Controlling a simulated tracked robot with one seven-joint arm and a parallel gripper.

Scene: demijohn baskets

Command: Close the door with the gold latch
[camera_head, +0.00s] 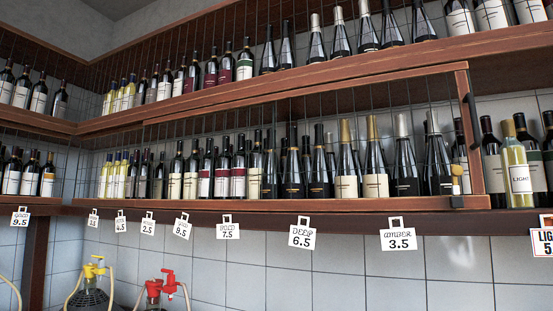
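A wood-framed door (471,140) with thin vertical bars fronts the middle shelf of bottles. A small gold latch (457,180) shows low at the right end of the door, beside the upright of its frame. A dark bar (473,117) runs along the right of that upright. The frame's right end stands out from the shelf, with bottles uncovered to its right; I cannot tell exactly how far open it is. My gripper is not in view.
Bottles stand on an upper shelf (280,86) and behind the door. White price tags (398,234) hang below the lower shelf. Demijohns with a yellow tap (93,268) and red tap (169,281) are at lower left.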

